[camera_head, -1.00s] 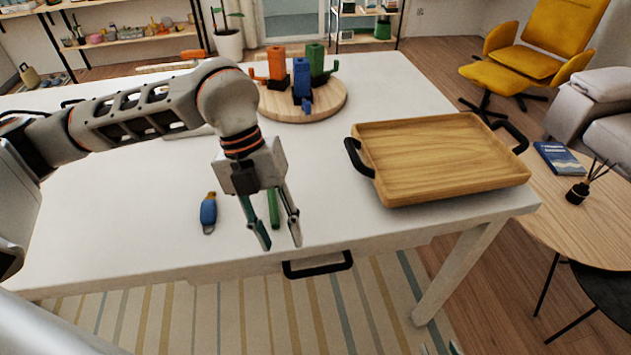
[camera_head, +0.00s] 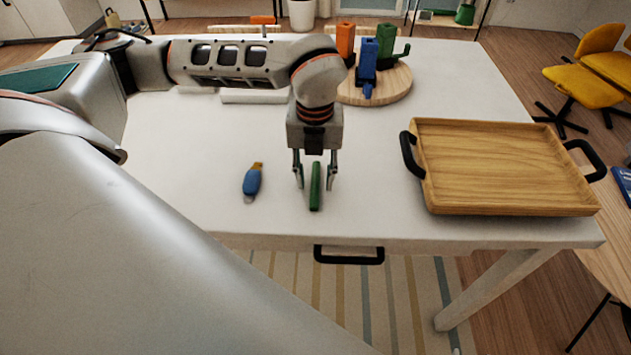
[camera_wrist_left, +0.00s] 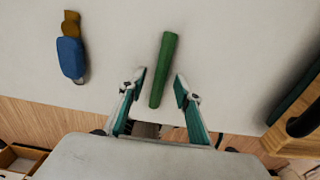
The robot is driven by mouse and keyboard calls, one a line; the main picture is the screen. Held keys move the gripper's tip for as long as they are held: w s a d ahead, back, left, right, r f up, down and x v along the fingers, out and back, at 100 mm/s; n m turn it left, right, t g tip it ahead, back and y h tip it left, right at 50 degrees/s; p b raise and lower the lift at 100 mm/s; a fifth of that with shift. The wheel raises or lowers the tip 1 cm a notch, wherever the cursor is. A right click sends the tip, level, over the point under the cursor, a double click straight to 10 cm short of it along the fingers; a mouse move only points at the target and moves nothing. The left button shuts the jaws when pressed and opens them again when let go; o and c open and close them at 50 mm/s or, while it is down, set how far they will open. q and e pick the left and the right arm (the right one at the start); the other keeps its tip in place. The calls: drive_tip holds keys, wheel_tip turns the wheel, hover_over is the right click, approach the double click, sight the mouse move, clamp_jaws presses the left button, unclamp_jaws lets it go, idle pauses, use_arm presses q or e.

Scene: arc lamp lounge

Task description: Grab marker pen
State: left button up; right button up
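The marker pen is a green stick (camera_head: 315,187) lying on the white table near its front edge, pointing away from me. It also shows in the left wrist view (camera_wrist_left: 163,70), slightly slanted. My left gripper (camera_head: 315,186) points down at it, with its fingers open on either side of the pen. In the left wrist view the fingertips (camera_wrist_left: 159,84) straddle the pen's near part with a gap on both sides. Whether the fingers are level with the pen or above it is hard to tell. My right gripper is not in view.
A blue and tan object (camera_head: 252,182) lies left of the pen. A wooden tray (camera_head: 505,165) with black handles stands to the right. A round wooden board (camera_head: 395,90) holds orange, blue and green cactus-like pieces behind. The table (camera_head: 190,150) is clear around the pen.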

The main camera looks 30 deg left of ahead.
use_arm(q)
drive_tip(key=shift+f, duration=0.35)
drive_tip(key=shift+c, duration=0.3)
clamp_jaws()
